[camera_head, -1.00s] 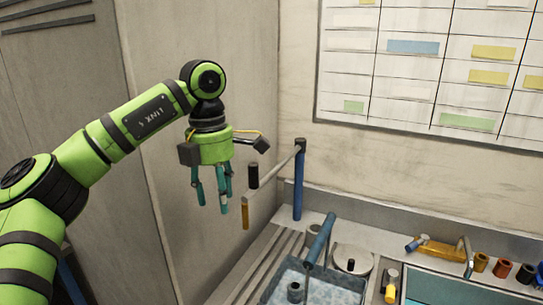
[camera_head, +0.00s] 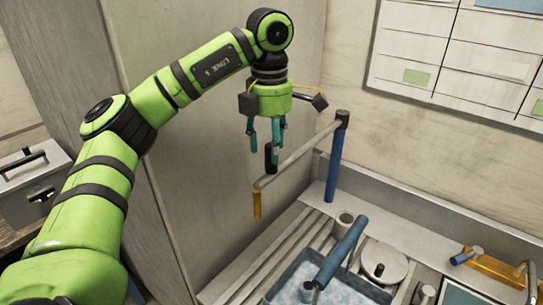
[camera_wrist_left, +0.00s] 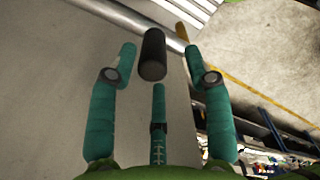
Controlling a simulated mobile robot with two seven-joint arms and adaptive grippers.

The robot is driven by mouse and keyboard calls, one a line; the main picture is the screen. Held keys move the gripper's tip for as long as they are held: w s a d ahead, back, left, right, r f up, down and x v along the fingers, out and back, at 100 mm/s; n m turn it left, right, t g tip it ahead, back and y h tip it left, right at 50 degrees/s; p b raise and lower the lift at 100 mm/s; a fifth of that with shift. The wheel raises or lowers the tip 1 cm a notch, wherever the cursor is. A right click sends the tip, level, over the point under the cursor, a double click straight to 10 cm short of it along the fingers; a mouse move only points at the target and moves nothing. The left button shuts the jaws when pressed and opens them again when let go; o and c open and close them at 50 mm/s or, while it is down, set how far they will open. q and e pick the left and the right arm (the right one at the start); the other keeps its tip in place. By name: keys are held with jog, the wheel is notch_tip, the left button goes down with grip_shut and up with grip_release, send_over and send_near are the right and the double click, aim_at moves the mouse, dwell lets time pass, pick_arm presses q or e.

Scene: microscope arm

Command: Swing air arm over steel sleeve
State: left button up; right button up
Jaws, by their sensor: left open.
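The air arm (camera_head: 300,150) is a grey horizontal tube on a blue upright post (camera_head: 334,170). It has a black grip (camera_head: 271,159) and a yellow-orange hanging end (camera_head: 257,204). My left gripper (camera_head: 266,148) is open, its teal fingers pointing down at the black grip. In the left wrist view the black grip (camera_wrist_left: 153,55) shows between the spread fingers, with no clear contact. A short grey cylinder, possibly the steel sleeve (camera_head: 308,292), stands in the speckled tray under a blue tube's lower end; I cannot tell for certain. My right gripper is out of view.
The blue slanted tube (camera_head: 342,248) rises over the tray. A round pale lidded pot (camera_head: 384,264) is right of it. A pale wall stands close behind the gripper. A grey toolbox (camera_head: 35,185) is at far left, a wall chart (camera_head: 465,65) at upper right.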

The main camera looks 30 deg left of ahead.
aim_at(271, 172)
pick_arm(q)
jog(key=f, duration=0.1)
jog(key=w+f, duration=0.1)
jog(key=f, duration=0.1)
jog(key=shift+w+f, duration=0.1)
jog(key=shift+f, duration=0.1)
jog(key=shift+s+f, duration=0.25)
jog(key=shift+s, duration=0.1)
jog(key=shift+w, duration=0.15)
grip_shut()
